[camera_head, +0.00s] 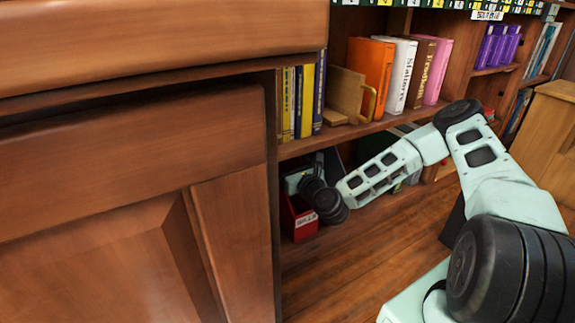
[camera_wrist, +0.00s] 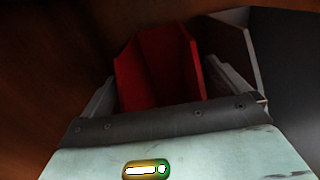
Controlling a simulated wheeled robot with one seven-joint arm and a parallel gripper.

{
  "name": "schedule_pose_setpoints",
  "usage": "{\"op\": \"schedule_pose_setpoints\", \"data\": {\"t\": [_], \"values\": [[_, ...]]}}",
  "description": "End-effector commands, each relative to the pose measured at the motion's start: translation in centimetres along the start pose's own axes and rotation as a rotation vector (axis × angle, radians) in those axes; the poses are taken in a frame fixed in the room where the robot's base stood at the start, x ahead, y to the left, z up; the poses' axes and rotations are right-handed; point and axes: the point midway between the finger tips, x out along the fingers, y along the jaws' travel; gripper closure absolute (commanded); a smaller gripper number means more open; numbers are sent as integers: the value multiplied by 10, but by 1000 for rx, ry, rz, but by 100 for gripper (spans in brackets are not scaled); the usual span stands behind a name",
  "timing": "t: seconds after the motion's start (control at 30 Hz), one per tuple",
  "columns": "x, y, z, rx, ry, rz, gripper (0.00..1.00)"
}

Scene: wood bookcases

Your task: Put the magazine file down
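The red magazine file (camera_head: 300,218) stands in the low compartment of the bookcase, just right of the wooden cabinet. It has a white label low on its front. My gripper (camera_head: 301,184) reaches into this compartment at the top of the file. In the wrist view, the red file (camera_wrist: 160,75) lies between my two grey fingers, which are spread apart and lie close against its sides. The file's lower part is hidden in the wrist view. Whether its base rests fully on the board is hard to see.
A wooden cabinet (camera_head: 120,160) fills the left, close beside the compartment. The shelf board (camera_head: 345,133) with books and a wooden holder (camera_head: 347,95) is just above my gripper. Bare wooden floor (camera_head: 370,255) lies in front.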

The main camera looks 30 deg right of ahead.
Motion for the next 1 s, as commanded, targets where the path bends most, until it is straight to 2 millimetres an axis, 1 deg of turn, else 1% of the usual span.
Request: {"op": "schedule_pose_setpoints", "data": {"t": [0.2,0.3,0.37,0.47,0.7,0.8,0.9,1.0], "values": [[0,0,0,0,0,0,1],[0,0,5,-2,-1,0,1],[-5,0,4,0,2,0,1],[-20,0,6,2,4,0,1],[-72,0,7,3,5,-1,1],[-90,0,7,3,3,-1,1],[-105,0,5,2,3,-1,1],[-114,0,4,0,2,0,1]]}}
